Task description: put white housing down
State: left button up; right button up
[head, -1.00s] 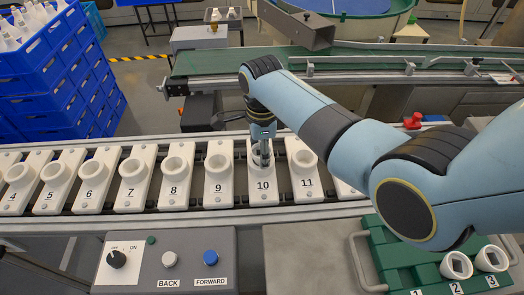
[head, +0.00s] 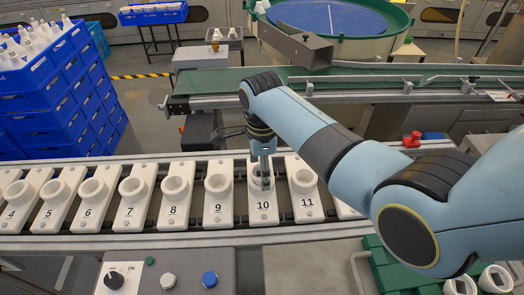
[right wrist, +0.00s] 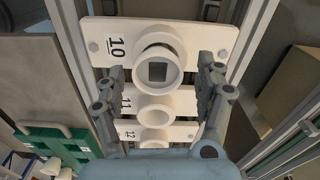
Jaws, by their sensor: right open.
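The white housing (right wrist: 158,72), a round ring with a square grey opening, sits in the cup of the white plate numbered 10 (head: 263,217). The plate also shows in the right wrist view (right wrist: 206,38). My right gripper (head: 264,172) is over plate 10, pointing down. In the right wrist view its open fingers (right wrist: 160,82) stand on both sides of the housing, apart from it. In the head view the gripper hides much of the housing. My left gripper is not in view.
Similar numbered plates with empty cups line the conveyor, such as plate 9 (head: 218,210) and plate 11 (head: 306,205). A green tray (head: 384,262) with more white housings (head: 495,279) is front right. A control box (head: 185,270) stands in front. Blue crates (head: 60,100) are stacked left.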

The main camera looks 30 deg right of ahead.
notch_tip(320, 180, up, 11)
jog(key=shift+p, duration=0.35)
jog(key=shift+f, duration=0.1)
